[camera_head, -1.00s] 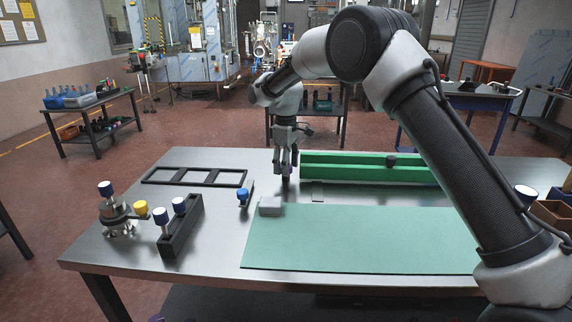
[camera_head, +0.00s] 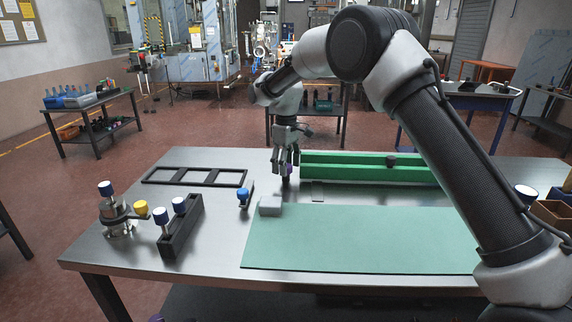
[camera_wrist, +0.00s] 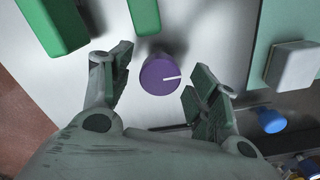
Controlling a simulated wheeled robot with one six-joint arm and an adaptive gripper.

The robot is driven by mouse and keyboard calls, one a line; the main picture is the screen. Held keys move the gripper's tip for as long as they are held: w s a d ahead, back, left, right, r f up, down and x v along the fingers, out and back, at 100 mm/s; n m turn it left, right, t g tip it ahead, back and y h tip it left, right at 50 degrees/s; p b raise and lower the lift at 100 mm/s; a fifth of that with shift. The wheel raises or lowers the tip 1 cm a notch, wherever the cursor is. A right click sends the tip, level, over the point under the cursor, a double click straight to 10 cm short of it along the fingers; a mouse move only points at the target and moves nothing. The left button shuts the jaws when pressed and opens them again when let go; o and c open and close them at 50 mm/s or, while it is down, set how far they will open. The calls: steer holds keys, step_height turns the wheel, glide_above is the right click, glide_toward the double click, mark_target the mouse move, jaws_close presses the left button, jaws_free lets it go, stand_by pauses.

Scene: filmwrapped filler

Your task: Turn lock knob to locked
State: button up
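The lock knob (camera_wrist: 164,75) is a round purple knob with a white pointer line in the wrist view. The line points right, tilted slightly up in the picture. My gripper (camera_wrist: 158,66) is open, with one finger left of the knob and one right of it, and gaps show on both sides. In the head view my gripper (camera_head: 286,165) points straight down over the far middle of the table, and only a bit of purple shows by its fingertips. The knob's base and any lock markings cannot be made out.
Green rails (camera_head: 370,168) lie right of my gripper. A grey block (camera_head: 270,206) sits by the green mat (camera_head: 360,240). A blue-topped piece (camera_head: 243,196), a black frame (camera_head: 194,177) and a dark holder with blue-capped pieces (camera_head: 181,228) stand to the left.

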step_height(320, 180, up, 12)
stand_by(0.6)
